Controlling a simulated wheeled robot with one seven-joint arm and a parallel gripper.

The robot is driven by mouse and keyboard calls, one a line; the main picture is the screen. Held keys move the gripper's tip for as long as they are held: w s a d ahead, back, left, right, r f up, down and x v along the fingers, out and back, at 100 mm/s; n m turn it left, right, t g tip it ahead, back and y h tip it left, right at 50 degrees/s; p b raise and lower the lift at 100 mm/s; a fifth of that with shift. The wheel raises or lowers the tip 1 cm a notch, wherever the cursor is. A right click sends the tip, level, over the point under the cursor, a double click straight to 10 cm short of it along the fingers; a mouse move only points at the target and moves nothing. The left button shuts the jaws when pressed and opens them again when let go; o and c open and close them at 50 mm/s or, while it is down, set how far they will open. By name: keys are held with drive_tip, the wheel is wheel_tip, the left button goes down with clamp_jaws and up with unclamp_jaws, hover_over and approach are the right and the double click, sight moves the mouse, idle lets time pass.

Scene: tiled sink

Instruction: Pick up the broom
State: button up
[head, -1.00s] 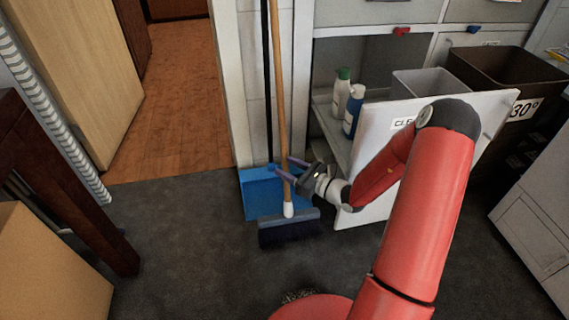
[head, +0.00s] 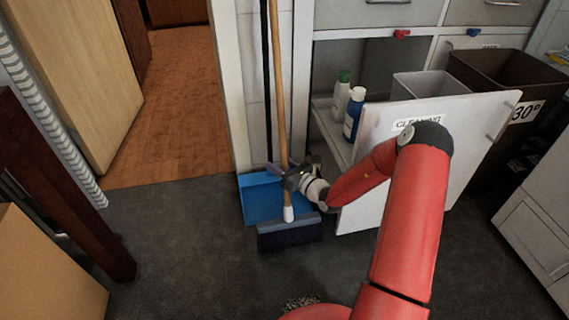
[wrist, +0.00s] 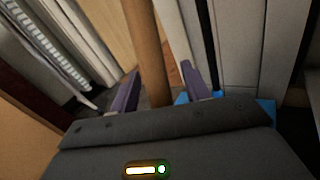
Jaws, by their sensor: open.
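The broom (head: 280,100) stands upright against the wall, with a wooden handle, a white collar and a dark brush head (head: 290,234) on the floor. My gripper (head: 287,178) is at the lower part of the handle, above the white collar. In the wrist view the handle (wrist: 147,50) passes between the two purple fingers of my gripper (wrist: 158,90). The fingers are apart, with a gap visible beside the handle. In the head view the gripper hides a short stretch of the handle.
A blue dustpan (head: 262,203) with a dark handle stands behind the broom. An open white cabinet door (head: 440,120) stands right of the gripper, close to my arm. Bottles (head: 354,112) sit on the shelf behind it. Grey floor at the left (head: 180,240) is clear.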

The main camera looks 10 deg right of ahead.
clamp_jaws()
drive_tip(key=shift+r, duration=0.2)
idle(0.3)
